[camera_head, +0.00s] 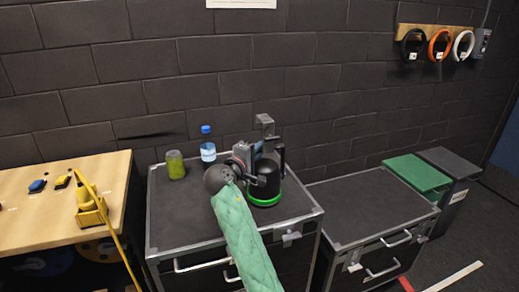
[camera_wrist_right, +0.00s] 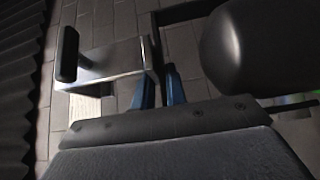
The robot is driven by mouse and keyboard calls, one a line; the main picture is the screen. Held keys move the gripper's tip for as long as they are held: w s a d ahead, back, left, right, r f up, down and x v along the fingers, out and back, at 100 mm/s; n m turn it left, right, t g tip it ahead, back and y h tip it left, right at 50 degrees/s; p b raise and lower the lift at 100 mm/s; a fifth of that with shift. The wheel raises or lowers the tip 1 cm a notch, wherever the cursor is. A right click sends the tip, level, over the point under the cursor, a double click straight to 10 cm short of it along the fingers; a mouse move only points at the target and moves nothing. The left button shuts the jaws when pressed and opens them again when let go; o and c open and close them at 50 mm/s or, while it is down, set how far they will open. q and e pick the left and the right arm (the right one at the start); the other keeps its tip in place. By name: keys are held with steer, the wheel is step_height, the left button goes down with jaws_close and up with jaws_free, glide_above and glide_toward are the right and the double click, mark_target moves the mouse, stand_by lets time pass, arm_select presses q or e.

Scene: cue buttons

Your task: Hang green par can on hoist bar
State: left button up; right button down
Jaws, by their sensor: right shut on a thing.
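The green par can (camera_head: 265,184) has a black body and a bright green rim at its lower end, over the left flight case; I cannot tell if it touches the top. It also shows in the wrist view as a dark rounded body (camera_wrist_right: 262,45). A metal clamp (camera_wrist_right: 112,66) with a dark knob is at its upper end. My right gripper (camera_head: 257,152), on the green-sleeved arm, is at the clamp. Its blue fingertips (camera_wrist_right: 159,85) are shut on the par can's fitting, partly hidden. My left gripper is out of view. I see no hoist bar.
A green can (camera_head: 175,165) and a blue-capped bottle (camera_head: 207,146) stand behind on the left case (camera_head: 180,225). The right case (camera_head: 365,205) has a clear top. A wooden bench (camera_head: 40,215) is at left. Coiled rings (camera_head: 438,45) hang on the wall.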

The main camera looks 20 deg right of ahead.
steer(key=shift+s+a+r, duration=0.1)
steer(key=shift+r, duration=0.1)
steer(key=shift+f, duration=0.1)
steer(key=c, duration=1.8)
jaws_free()
steer(key=shift+f, duration=0.15)
steer(key=o, duration=0.4)
steer(key=shift+c, duration=0.2)
